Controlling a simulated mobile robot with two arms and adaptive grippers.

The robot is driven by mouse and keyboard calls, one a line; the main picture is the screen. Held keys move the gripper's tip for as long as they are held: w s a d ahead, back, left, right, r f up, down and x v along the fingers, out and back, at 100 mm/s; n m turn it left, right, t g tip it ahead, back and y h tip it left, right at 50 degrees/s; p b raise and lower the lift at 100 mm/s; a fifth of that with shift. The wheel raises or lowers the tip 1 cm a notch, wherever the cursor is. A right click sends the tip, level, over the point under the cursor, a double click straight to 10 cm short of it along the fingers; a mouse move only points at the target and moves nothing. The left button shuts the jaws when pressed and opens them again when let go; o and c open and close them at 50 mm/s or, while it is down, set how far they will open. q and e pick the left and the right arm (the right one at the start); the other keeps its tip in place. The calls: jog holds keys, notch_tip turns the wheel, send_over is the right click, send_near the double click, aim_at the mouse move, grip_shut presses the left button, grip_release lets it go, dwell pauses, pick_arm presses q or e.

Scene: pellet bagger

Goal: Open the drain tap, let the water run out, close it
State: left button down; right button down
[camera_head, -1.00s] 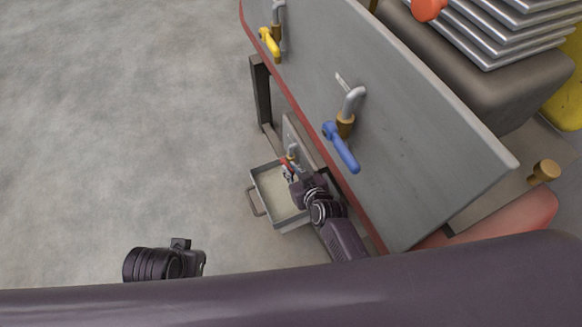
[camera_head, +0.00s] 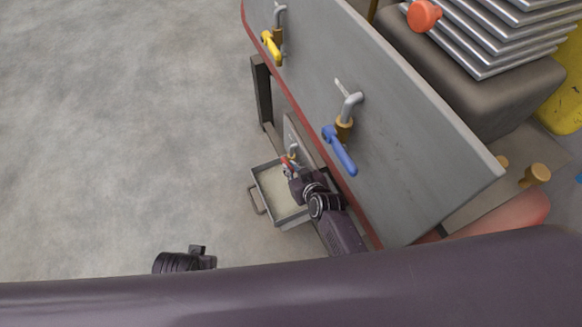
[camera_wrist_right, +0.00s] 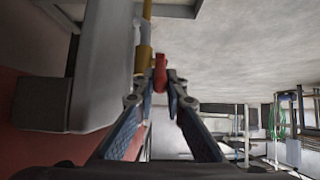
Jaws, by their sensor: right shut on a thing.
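The drain tap has a red handle (camera_head: 286,162) and a brass body low on the machine, above the tray. In the right wrist view the red handle (camera_wrist_right: 160,74) sits between the fingertips, below the yellowish brass body (camera_wrist_right: 143,58). My right gripper (camera_head: 289,172) is shut on this red handle; its fingers also show in the right wrist view (camera_wrist_right: 160,84). A grey metal tray (camera_head: 263,187) with a pale inside stands under the tap. I cannot make out running water. Part of my left arm shows at the bottom, without its fingers.
A yellow-handled tap (camera_head: 271,46) and a blue-handled tap (camera_head: 340,150) are on the grey panel (camera_head: 420,165) above. A dark leg (camera_head: 262,92) stands behind the tray. The concrete floor (camera_head: 120,130) at left is clear.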

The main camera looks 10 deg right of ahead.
jog(key=c, duration=2)
grip_release()
jog(key=shift+o, duration=0.2)
jog(key=v, duration=1.2)
